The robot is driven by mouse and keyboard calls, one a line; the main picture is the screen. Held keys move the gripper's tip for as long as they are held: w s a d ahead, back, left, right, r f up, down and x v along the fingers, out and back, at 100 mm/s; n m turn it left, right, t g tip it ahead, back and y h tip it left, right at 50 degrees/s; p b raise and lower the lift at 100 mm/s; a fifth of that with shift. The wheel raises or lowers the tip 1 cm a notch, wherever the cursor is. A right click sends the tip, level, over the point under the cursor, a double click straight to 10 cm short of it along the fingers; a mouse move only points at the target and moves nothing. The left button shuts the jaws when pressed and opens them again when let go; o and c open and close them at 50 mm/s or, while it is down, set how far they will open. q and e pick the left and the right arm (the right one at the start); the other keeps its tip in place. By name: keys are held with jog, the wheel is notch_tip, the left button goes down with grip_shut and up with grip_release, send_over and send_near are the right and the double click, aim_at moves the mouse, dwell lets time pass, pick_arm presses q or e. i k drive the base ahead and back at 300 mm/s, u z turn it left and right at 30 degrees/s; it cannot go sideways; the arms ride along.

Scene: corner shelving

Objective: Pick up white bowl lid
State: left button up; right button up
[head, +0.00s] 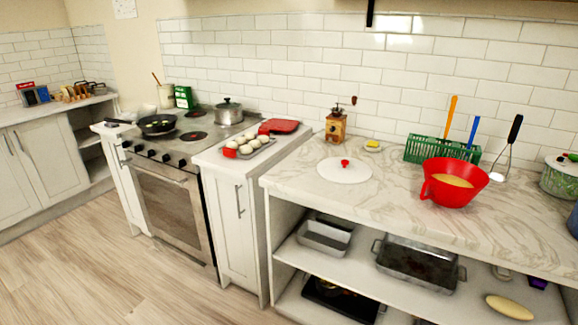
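A flat, round white lid (335,171) with a small red knob lies on the marble counter (310,148), left of the middle of that counter. It lies flat, with nothing on top of it. A red bowl (454,183) with a handle and yellowish contents stands to its right, apart from it. Neither of my grippers shows in the head view.
Behind the lid stand a wooden grinder (336,126), a yellow sponge on a dish (373,145) and a green rack (442,150) with utensils. A patterned pot (560,177) stands far right. Open shelves below hold metal pans (325,236). The wooden floor (120,270) is clear.

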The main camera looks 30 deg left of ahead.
aim_at(348, 171)
jog(key=u, duration=0.65)
jog(key=k, duration=0.35)
jog(key=z, duration=0.85)
jog(key=i, duration=1.35)
jog(key=u, duration=0.2)
